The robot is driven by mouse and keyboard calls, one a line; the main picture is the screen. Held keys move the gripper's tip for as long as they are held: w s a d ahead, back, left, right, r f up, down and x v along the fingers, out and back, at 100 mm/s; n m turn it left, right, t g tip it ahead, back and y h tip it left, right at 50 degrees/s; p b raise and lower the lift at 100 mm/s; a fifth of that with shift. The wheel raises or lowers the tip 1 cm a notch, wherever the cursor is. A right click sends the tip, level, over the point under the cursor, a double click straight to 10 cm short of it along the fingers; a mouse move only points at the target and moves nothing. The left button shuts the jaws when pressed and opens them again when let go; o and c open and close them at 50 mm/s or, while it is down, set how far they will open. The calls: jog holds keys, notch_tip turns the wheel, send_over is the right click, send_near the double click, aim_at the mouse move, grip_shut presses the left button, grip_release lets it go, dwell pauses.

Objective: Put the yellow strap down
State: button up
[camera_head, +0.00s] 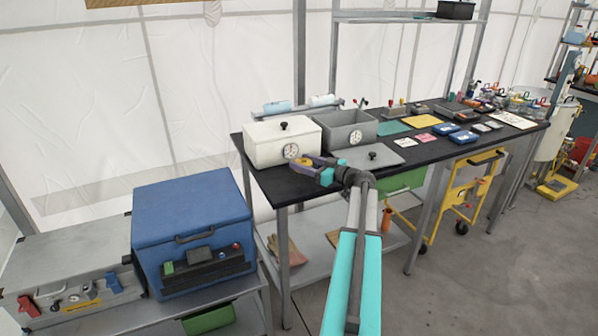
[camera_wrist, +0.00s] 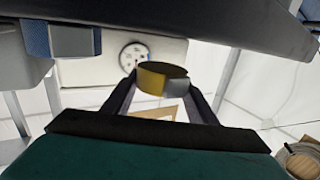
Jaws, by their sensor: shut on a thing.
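The yellow strap, a small roll with a grey part, sits between the fingers of my gripper (camera_head: 303,167) in the head view. In the wrist view the strap (camera_wrist: 152,80) is held at the fingertips of my gripper (camera_wrist: 163,84), which is shut on it. The gripper is at the left part of the black table (camera_head: 300,190), in front of a white lidded box (camera_head: 265,147) with a round dial. Whether the strap touches the tabletop cannot be told. The dial box also shows in the wrist view (camera_wrist: 100,70), which looks upside down.
A grey open box (camera_head: 350,130) stands right of the white box, with a grey lid (camera_head: 380,157) lying before it. A blue cooler (camera_head: 190,220) stands lower left. Pouches and small cases cover the table farther right. A yellow trolley (camera_head: 462,195) stands beneath.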

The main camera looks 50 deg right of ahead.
jog(key=shift+w, duration=0.1)
jog(key=shift+w+d+f, duration=0.1)
jog(key=shift+w+d, duration=0.05)
jog(key=shift+w, duration=0.5)
jog(key=shift+s+f+p, duration=0.1)
jog(key=shift+f+p, duration=0.25)
jog(key=shift+f, duration=1.35)
jog(key=shift+f, duration=0.1)
jog(key=o, duration=0.8)
jog(key=shift+s, duration=0.15)
jog(key=s, duration=0.4)
jog(key=s+b, duration=0.1)
jog(key=s, duration=0.2)
jog(key=s+d, duration=0.1)
jog(key=s, duration=0.3)
jog(key=shift+s+r+b, duration=0.35)
jog(key=shift+r+b, duration=0.05)
